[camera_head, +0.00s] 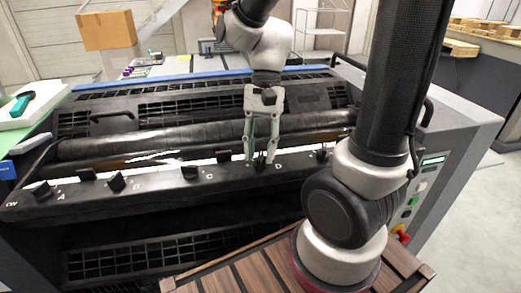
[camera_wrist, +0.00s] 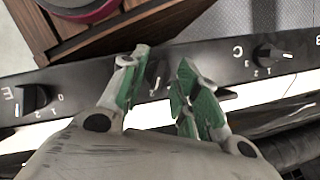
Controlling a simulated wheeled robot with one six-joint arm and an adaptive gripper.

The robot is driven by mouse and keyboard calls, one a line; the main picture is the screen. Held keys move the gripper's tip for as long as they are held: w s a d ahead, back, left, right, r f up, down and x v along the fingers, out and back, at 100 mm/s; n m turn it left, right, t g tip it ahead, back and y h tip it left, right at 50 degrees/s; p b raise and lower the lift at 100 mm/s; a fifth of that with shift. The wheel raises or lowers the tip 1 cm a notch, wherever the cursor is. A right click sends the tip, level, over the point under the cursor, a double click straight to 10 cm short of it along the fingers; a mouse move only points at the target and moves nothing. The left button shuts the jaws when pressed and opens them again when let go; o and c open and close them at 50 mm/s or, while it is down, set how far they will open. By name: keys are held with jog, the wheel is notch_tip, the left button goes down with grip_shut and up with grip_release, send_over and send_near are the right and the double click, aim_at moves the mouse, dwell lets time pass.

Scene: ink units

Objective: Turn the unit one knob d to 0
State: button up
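Knob D (camera_head: 260,164) is a small black knob on the dark front rail of unit one, left of the letter D. My gripper (camera_head: 261,158) points down at it, with one finger on each side. In the wrist view my gripper (camera_wrist: 159,68) shows two green-padded fingers with a gap between them, so it is open. Knob D is mostly hidden there, and its pointer setting cannot be read. I cannot tell whether the fingers touch it. Scale digits show faintly between the fingers.
Knob C (camera_head: 190,172) sits to the left and knob E (camera_head: 321,155) to the right on the same rail. Black rollers (camera_head: 130,146) lie behind the rail. A brown slatted wooden surface (camera_head: 240,268) is below in front. A cardboard box (camera_head: 107,31) is behind.

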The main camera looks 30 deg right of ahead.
jog(key=shift+s+f, duration=0.1)
jog(key=shift+f, duration=0.15)
jog(key=shift+c, duration=0.3)
grip_shut()
